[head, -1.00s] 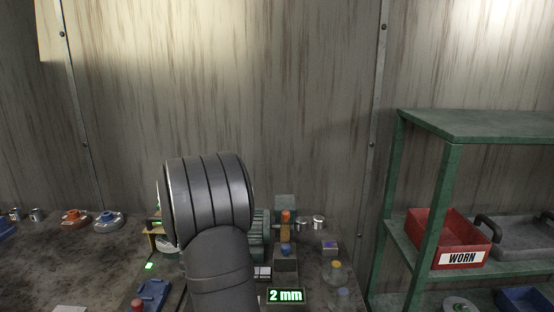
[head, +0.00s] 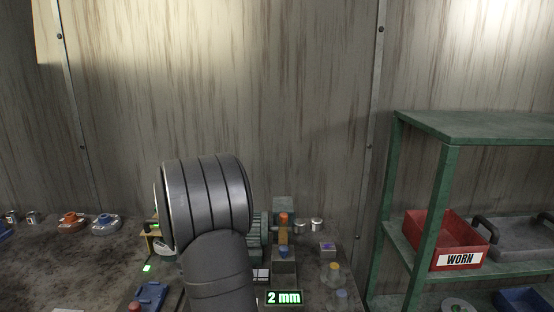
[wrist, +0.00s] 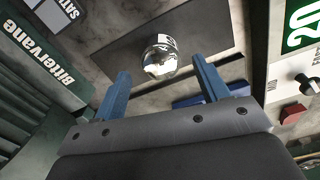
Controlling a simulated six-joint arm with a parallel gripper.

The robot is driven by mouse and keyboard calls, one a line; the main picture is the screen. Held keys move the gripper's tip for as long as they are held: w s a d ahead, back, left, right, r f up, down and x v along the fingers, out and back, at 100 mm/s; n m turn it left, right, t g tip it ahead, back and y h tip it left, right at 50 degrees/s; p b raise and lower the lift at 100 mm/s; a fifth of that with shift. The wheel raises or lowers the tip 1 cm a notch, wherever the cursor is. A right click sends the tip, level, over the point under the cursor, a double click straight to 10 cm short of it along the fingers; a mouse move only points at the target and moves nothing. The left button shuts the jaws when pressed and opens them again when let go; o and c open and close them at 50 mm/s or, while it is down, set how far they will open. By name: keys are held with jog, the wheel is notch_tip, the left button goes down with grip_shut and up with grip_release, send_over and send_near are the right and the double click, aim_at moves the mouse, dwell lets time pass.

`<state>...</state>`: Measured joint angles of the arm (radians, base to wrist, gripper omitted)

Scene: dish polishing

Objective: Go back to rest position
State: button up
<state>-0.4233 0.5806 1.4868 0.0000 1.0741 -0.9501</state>
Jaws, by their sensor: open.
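My gripper (wrist: 160,92) shows in the wrist view with its two blue fingers apart and nothing between them. Beyond the fingertips, a small shiny round metal piece (wrist: 160,62) sits on a dark flat plate (wrist: 205,25); a gap shows between it and the fingers. In the head view my own dark arm stands in the lower middle and hides my gripper and part of the bench behind it.
A green machine marked Bittervane (wrist: 40,55) is at the left of the wrist view. A panel with a knob (wrist: 305,85) is at the right. A green shelf (head: 447,190) holds a red WORN bin (head: 445,240). The bench's left part (head: 60,265) is mostly clear.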

notch_tip(320, 180, down, 3)
jog(key=shift+r, duration=0.1)
notch_tip(320, 180, up, 12)
notch_tip(320, 180, down, 12)
jog(key=shift+f, duration=0.1)
notch_tip(320, 180, up, 4)
jog(key=shift+f, duration=0.1)
jog(key=s+d+r, duration=0.2)
jog(key=d+r, duration=0.5)
jog(key=d, duration=0.4)
jog(key=w+a+r, duration=0.2)
jog(key=a, duration=1.2)
jog(key=shift+n, duration=0.3)
jog(key=a+f, duration=0.2)
jog(key=a, duration=0.1)
jog(key=s+a+f, duration=0.1)
jog(key=a+f, duration=0.2)
jog(key=a, duration=0.1)
jog(key=a+f, duration=0.2)
jog(key=a, duration=0.2)
jog(key=shift+s+a+f, duration=0.1)
jog(key=shift+s+f, duration=0.05)
jog(key=shift+f, duration=0.95)
